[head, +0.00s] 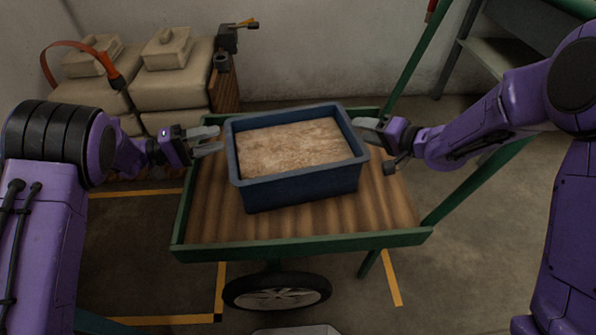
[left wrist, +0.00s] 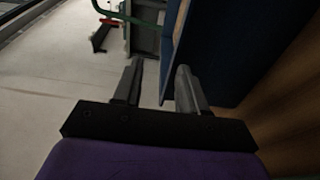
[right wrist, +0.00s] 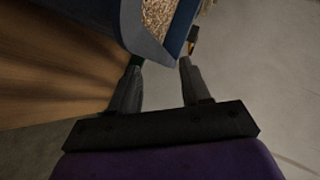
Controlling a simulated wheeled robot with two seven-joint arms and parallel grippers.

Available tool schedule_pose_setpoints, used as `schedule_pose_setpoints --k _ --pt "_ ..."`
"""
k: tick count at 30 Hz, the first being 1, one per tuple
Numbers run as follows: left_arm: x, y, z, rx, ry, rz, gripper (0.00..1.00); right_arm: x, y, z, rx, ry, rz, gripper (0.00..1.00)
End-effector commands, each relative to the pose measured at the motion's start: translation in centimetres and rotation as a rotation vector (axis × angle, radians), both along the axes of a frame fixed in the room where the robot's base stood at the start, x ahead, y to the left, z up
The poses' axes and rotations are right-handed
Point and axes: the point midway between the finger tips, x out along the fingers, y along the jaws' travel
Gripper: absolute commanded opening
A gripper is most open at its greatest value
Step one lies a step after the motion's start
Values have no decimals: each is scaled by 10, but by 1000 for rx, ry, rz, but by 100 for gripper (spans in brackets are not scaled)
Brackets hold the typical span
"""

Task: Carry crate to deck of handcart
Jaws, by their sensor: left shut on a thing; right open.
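The blue crate (head: 300,185), filled with a tan grainy material, is over the middle of the handcart's wooden deck (head: 215,215) and appears to rest on it. My right gripper (head: 368,130) is open at the crate's right rim. In the right wrist view the crate's corner (right wrist: 148,45) shows just beyond the fingertips. The crate's underside is hidden.
The handcart's green frame (head: 300,243) edges the deck, with a wheel (head: 277,292) below the near side. A grey shelf (head: 510,58) is at the back right. Yellow lines mark the floor.

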Motion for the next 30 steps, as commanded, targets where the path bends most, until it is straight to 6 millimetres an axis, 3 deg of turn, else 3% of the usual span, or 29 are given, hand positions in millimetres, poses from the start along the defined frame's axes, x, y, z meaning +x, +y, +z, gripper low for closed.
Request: schedule_pose_setpoints --k 3,10,16,24,30 --pt "-6 35 2 -2 -3 9 35 0 0 1 -1 -1 0 47" --pt "-16 76 -1 1 0 1 35 0 -1 1 -1 -1 -3 47" --pt "-19 85 -1 3 3 -2 35 0 -1 12 0 -4 -2 47" --pt "-19 85 -2 4 3 -2 35 0 -2 73 -3 -6 -1 47" --pt "-19 85 -2 4 3 -2 35 0 -2 98 -2 -2 -1 47"
